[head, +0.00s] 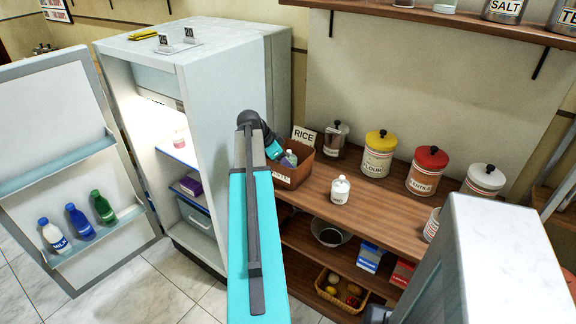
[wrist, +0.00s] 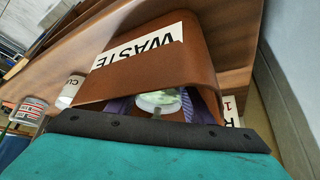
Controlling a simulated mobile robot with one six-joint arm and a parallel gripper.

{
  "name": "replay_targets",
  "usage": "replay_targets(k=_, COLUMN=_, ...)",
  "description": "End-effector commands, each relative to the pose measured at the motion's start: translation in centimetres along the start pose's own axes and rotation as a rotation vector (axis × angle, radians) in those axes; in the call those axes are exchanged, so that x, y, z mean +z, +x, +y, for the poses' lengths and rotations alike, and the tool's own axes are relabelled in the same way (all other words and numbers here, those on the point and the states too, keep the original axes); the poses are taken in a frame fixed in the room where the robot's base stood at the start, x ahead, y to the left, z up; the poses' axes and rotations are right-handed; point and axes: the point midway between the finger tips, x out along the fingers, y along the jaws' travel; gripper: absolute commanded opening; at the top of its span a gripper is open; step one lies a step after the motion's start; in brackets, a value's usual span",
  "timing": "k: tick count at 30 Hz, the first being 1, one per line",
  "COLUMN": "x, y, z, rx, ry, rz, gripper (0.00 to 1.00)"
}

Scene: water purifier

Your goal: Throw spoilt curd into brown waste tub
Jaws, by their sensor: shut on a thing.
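The brown waste tub (head: 293,177) stands at the left end of the wooden counter, beside the fridge. It fills the middle of the wrist view (wrist: 150,82), with a white WASTE label on it. My gripper (head: 287,158) is at the tub's opening. It is shut on a small white cup with greenish contents (wrist: 158,101), seen between the fingers; I take this for the spoilt curd. How deep the cup is in the tub, I cannot tell.
The open fridge (head: 222,120) stands left of the tub, with a small cup (head: 178,140) on its shelf and bottles in its door. A RICE sign (head: 304,136) and several canisters line the counter's back.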

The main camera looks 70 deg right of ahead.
Motion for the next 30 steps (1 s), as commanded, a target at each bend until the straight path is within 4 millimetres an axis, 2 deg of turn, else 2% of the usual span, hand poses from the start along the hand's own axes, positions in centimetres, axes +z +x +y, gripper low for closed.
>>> replay_targets(k=27, x=0.34, y=0.55, z=0.00, rx=0.000, ry=0.000, rz=0.001, gripper=0.20)
replay_targets(k=28, x=0.34, y=0.55, z=0.00, rx=0.000, ry=0.000, rz=0.001, gripper=0.52)
replay_targets(k=30, x=0.34, y=0.55, z=0.00, rx=0.000, ry=0.000, rz=0.001, gripper=0.64)
